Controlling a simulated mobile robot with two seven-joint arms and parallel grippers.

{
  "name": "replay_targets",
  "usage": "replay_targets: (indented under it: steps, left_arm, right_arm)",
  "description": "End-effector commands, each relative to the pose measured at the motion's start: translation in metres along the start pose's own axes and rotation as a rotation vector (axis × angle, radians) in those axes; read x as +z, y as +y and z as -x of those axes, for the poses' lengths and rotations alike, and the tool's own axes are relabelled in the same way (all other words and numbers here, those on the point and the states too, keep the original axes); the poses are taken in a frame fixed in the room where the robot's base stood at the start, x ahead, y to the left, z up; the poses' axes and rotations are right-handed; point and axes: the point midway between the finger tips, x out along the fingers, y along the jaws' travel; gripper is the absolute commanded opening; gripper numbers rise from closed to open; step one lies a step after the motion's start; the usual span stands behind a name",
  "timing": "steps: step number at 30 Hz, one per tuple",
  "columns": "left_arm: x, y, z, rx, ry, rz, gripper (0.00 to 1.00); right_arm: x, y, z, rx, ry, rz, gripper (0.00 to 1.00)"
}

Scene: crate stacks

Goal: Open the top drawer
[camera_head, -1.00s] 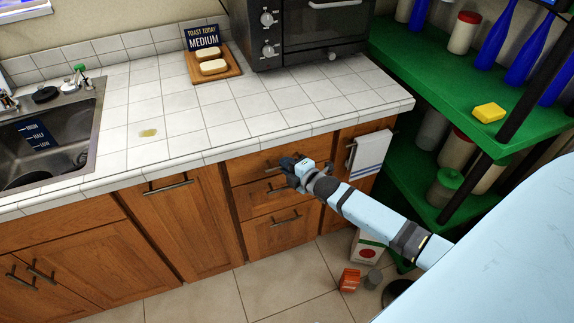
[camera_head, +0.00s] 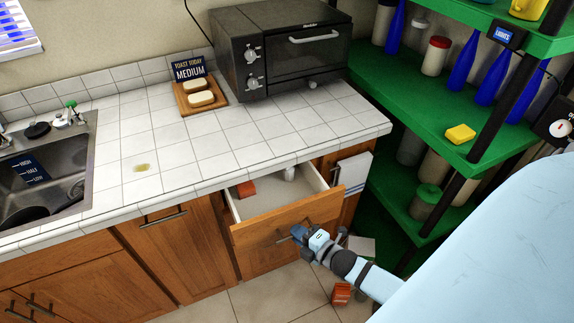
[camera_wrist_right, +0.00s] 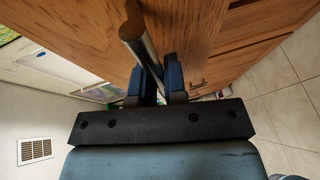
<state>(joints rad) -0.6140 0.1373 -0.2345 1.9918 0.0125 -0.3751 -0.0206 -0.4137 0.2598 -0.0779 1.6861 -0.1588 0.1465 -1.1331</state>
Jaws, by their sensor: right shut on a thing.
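The top drawer (camera_head: 272,225) is pulled out from the wooden cabinet below the tiled counter. Inside its white interior lie a small orange-red item (camera_head: 246,189) at the left and a small white item (camera_head: 290,174) at the back. My right gripper (camera_head: 301,233) is at the drawer's front and is shut on its metal bar handle. In the right wrist view the handle (camera_wrist_right: 138,42) runs between the two dark blue fingers (camera_wrist_right: 160,75), close to the wooden drawer front. My left gripper is not in view.
A green shelf (camera_head: 420,120) with bottles, jars and a yellow sponge (camera_head: 460,134) stands at the right. A towel (camera_head: 355,172) hangs beside the drawer. A red box (camera_head: 341,293) stands on the floor. A toaster oven (camera_head: 285,50) stands on the counter.

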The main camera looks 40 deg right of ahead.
Motion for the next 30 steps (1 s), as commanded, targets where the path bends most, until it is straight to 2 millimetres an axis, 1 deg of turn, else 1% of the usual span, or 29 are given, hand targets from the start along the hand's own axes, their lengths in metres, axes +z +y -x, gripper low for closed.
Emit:
replay_targets:
  steps: [1, 6, 12, 15, 21, 25, 30]
  left_arm:
    - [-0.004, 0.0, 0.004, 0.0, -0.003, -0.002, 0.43]
    - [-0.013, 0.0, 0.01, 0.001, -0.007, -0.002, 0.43]
    - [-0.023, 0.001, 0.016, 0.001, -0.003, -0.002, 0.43]
    - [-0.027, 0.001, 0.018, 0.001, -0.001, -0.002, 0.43]
    - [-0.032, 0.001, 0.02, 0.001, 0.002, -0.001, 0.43]
    - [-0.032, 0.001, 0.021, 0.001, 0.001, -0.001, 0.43]
    - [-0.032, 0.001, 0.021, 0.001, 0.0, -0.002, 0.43]
  right_arm:
    - [-0.006, 0.0, 0.015, -0.005, -0.002, -0.004, 0.0]
    - [-0.023, -0.01, 0.057, -0.004, -0.002, -0.004, 0.0]
    - [-0.041, -0.02, 0.098, -0.003, -0.002, -0.003, 0.0]
    - [-0.046, -0.023, 0.113, -0.002, -0.002, -0.002, 0.0]
    - [-0.055, -0.028, 0.133, 0.0, -0.001, 0.0, 0.0]
    - [-0.058, -0.03, 0.139, 0.001, -0.001, 0.0, 0.0]
    - [-0.059, -0.031, 0.142, 0.001, 0.0, 0.0, 0.0]
